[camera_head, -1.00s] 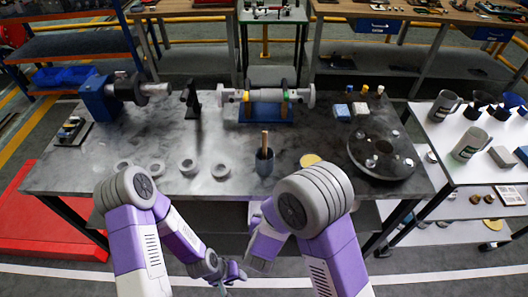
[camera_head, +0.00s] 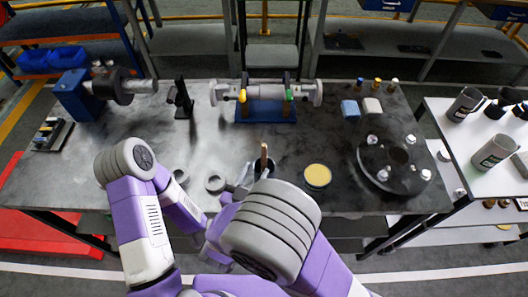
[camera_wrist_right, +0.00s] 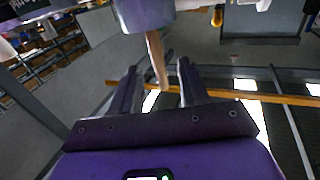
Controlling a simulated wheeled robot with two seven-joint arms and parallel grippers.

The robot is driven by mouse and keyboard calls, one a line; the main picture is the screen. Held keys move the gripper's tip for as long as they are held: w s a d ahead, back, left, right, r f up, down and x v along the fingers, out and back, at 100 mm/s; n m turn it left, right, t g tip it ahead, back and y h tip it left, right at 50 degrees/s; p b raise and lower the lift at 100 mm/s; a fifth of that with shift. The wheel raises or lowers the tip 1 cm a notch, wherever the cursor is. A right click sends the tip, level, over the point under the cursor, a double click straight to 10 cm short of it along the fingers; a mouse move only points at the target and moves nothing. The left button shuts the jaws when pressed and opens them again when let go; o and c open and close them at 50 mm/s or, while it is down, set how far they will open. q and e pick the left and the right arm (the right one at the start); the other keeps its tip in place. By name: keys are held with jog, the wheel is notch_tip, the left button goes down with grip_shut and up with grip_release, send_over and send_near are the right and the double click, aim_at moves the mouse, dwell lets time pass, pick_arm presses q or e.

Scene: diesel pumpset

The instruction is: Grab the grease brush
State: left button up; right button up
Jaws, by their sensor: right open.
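The grease brush (camera_head: 264,154) stands upright in a dark cup (camera_head: 259,167) near the table's front edge, with its wooden handle up. Its bristles are hidden in the cup. My right gripper (camera_head: 247,176) is open beside the cup, partly hidden by my right arm. In the right wrist view, the brush handle (camera_wrist_right: 156,58) shows between the open fingers of the right gripper (camera_wrist_right: 158,74), with no clear contact. The cup (camera_wrist_right: 148,14) is at the top of that view. My left gripper is hidden behind my arms.
A round tin with a yellow top (camera_head: 317,176) stands right of the cup. A dark flange disc (camera_head: 396,157) with bolts lies further right. Grey rings (camera_head: 215,183) lie to the left. A shaft on a blue stand (camera_head: 266,113) is behind.

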aim_at(263, 161)
jog(key=shift+w+d, duration=0.45)
jog(key=shift+w, duration=0.15)
jog(key=x, duration=0.2)
jog(key=b+x, duration=0.1)
jog(key=shift+w+d+f, duration=0.15)
jog(key=shift+w+f, duration=0.15)
jog(key=shift+w+d, duration=0.15)
jog(key=shift+w, duration=0.35)
jog(key=shift+r, duration=0.1)
grip_shut()
